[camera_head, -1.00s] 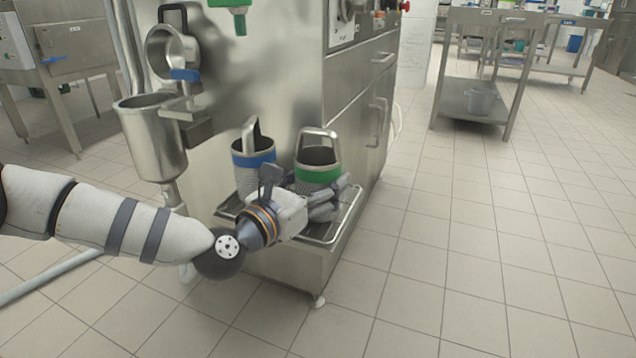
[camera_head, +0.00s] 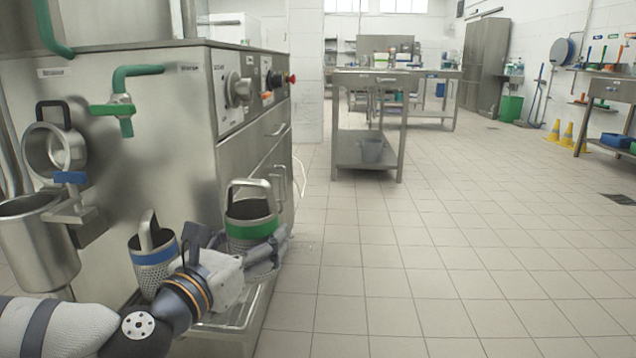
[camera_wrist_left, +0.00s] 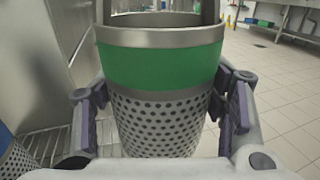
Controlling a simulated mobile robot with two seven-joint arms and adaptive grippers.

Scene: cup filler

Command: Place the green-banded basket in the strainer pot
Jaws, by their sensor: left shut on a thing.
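The green-banded basket (camera_head: 250,222) is a perforated steel cup with a looped handle. It is upright, raised above the rack at the machine's front. My left gripper (camera_head: 262,252) is shut around it below the band. In the left wrist view the green-banded basket (camera_wrist_left: 160,68) fills the middle, with the fingers of my left gripper (camera_wrist_left: 162,115) on both sides. The strainer pot (camera_head: 38,245) appears to be the open steel pot on the machine's left side, left of my gripper. My right gripper is not in view.
A blue-banded basket (camera_head: 153,258) stands on the wire rack (camera_head: 245,305), close left of my gripper. The steel machine (camera_head: 165,150) rises behind, with a green tap (camera_head: 122,108) and a ring-shaped holder (camera_head: 55,150). The tiled floor (camera_head: 420,270) on the right is clear.

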